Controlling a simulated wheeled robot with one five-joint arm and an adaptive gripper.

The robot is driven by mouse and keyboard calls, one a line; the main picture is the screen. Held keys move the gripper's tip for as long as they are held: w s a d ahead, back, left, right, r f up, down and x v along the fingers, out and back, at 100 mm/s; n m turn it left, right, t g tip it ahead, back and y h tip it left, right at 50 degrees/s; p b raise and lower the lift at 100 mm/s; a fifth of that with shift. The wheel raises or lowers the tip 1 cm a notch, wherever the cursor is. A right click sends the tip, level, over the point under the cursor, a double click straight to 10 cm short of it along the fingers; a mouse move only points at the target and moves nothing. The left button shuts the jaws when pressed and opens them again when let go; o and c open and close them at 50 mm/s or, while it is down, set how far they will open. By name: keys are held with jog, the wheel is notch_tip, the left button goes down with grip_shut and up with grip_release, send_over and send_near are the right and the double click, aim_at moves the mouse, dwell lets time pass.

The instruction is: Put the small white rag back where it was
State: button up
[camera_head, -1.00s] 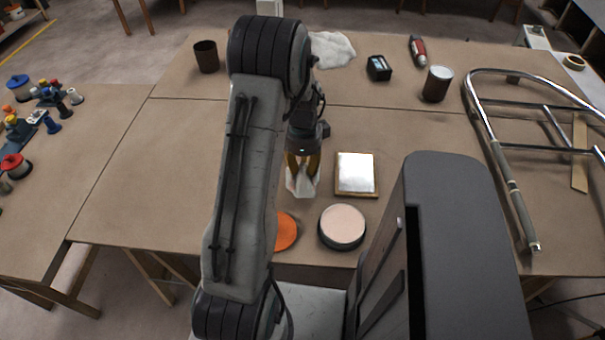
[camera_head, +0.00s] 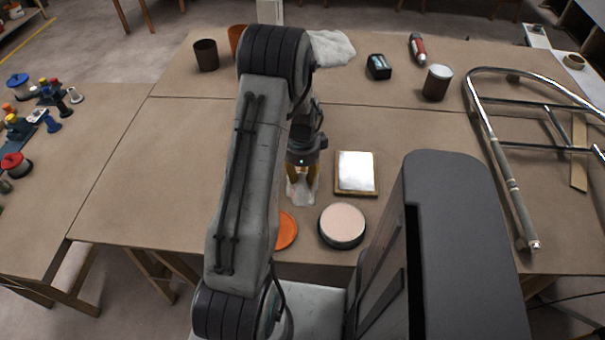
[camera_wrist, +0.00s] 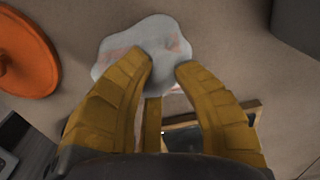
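The small white rag (camera_head: 300,196) lies crumpled on the brown tabletop below my gripper (camera_head: 302,184). It is right of the orange disc and left of the wood-edged block. In the wrist view the rag (camera_wrist: 143,35) looks spread out, with faint pinkish stains. Any contact between the tips and the rag is hard to see.
Near the rag are an orange disc (camera_head: 287,231), a round tin (camera_head: 342,226) and a wood-edged block with a white top (camera_head: 356,170). A larger white cloth (camera_head: 333,48) lies at the back. A metal tube frame (camera_head: 512,185) lies right.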

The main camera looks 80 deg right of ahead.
aim_at(302, 174)
jog(key=o, duration=0.4)
notch_tip(302, 174, up, 12)
jog(key=shift+a+r, duration=0.15)
dwell(0.6)
